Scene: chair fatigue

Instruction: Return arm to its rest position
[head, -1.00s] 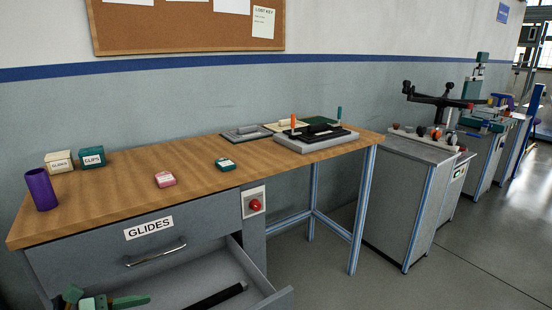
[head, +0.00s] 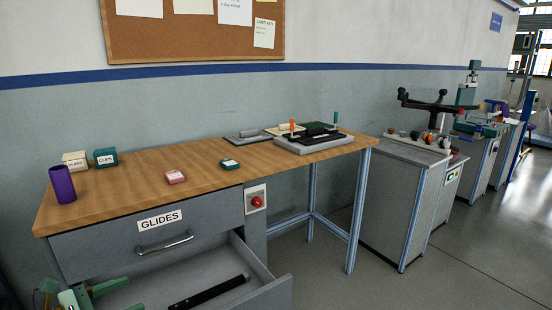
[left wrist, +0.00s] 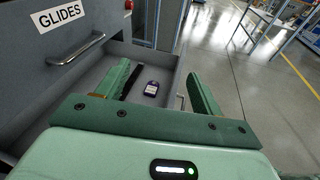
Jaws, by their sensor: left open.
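The black strip also shows in the head view (head: 212,292). My right gripper is in neither view.
The wooden bench top (head: 130,205) holds a purple cup (head: 62,185), a CLIPS box (head: 106,158), a pink box (head: 175,177), a green box (head: 230,165) and a grey fixture (head: 312,143). A red button (head: 257,202) is on the bench front.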

